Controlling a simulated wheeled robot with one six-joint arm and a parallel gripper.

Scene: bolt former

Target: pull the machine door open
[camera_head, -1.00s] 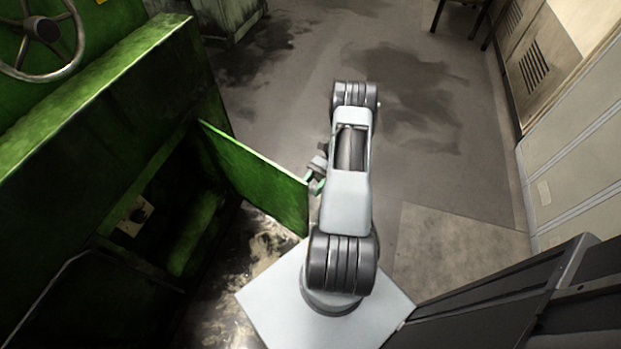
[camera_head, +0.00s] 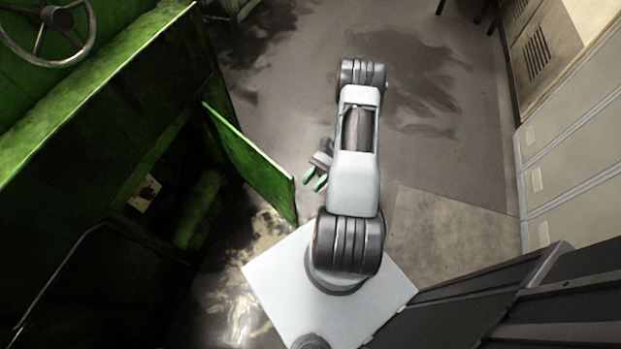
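The green machine door (camera_head: 252,165) stands ajar, swung out from the dark opening in the green machine (camera_head: 95,120). Its free edge points toward my arm. My gripper (camera_head: 314,181) hangs to the left of my arm, just right of the door's free edge. Its two green-tipped fingers are spread apart with nothing seen between them. A small gap of floor shows between the fingers and the door. The door's handle cannot be made out. Part of the gripper is hidden behind my arm.
A handwheel (camera_head: 57,32) sits on the machine at the upper left. Pale cabinets (camera_head: 570,170) line the right side, and a dark cabinet (camera_head: 500,300) stands at the lower right. The stained floor (camera_head: 440,130) beyond my arm is clear.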

